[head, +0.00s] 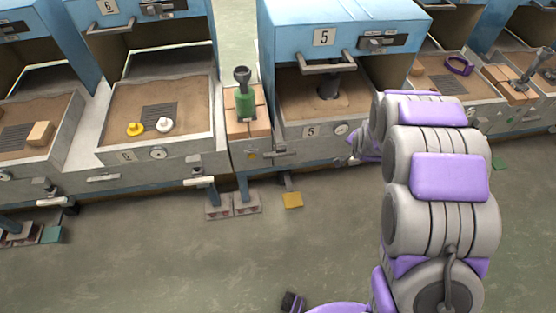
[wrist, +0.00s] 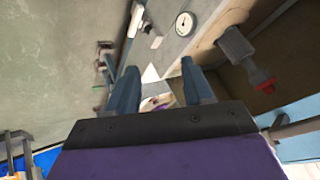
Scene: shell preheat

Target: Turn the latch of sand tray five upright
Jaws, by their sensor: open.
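Sand tray five (head: 311,143) sits under the blue hood marked 5, with sand in it and a dark upright piece standing in the sand. Its front carries a number plate, a round gauge (head: 341,129) and a bar handle (head: 283,153). My arm covers the right part of this front, and I cannot make out the latch in the head view. In the wrist view my gripper (wrist: 158,72) is open beside the tray front, with the gauge (wrist: 184,22) ahead. A small pale part (wrist: 158,102) shows between the fingers; I cannot tell whether it is the latch.
Tray six (head: 165,170) stands to the left, with a yellow and a white piece on its sand and a pale-handled latch (head: 198,182) lying level. A green piece (head: 245,102) stands on bricks between the trays. A yellow pedal (head: 292,200) is below.

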